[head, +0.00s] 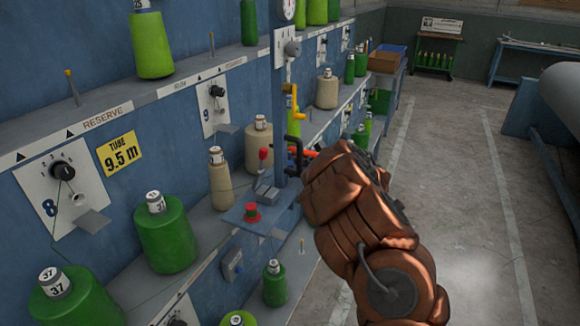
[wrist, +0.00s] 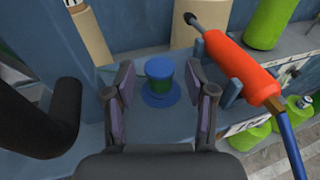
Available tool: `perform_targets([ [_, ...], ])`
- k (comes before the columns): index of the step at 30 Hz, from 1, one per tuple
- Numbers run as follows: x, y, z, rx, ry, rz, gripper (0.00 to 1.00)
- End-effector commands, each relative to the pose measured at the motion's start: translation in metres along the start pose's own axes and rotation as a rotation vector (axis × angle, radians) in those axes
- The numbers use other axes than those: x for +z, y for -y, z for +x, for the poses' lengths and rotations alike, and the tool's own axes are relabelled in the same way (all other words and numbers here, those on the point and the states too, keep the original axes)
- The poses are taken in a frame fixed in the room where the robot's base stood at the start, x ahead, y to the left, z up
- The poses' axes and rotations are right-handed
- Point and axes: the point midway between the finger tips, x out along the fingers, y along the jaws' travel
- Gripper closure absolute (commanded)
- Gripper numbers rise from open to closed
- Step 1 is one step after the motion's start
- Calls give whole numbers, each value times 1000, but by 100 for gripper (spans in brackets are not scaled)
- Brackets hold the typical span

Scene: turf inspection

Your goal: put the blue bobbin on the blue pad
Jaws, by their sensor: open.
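The blue bobbin (wrist: 159,69) has a blue top and a dark green winding. It stands upright in the wrist view, on a wider round blue disc (wrist: 160,100) that looks like the blue pad; I cannot tell whether a lower flange lies between. My gripper (wrist: 163,100) is open, with one finger on each side of the bobbin and a gap on both sides. In the head view my arm hides the gripper, the blue bobbin and the pad.
A red-orange cylinder (wrist: 240,65) with a black tip sits in a holder right of my gripper. A black curved part (wrist: 50,125) is at the left. In the head view a red bobbin-like piece (head: 251,210) stands on the small blue shelf (head: 232,217). Green and beige cones line the wall.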

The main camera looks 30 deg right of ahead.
Motion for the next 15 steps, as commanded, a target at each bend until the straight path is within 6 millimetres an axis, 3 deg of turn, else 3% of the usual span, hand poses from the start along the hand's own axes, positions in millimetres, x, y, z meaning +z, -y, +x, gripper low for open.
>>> perform_targets([
  [15, -2, 1, -76, -4, -3, -4, 45],
])
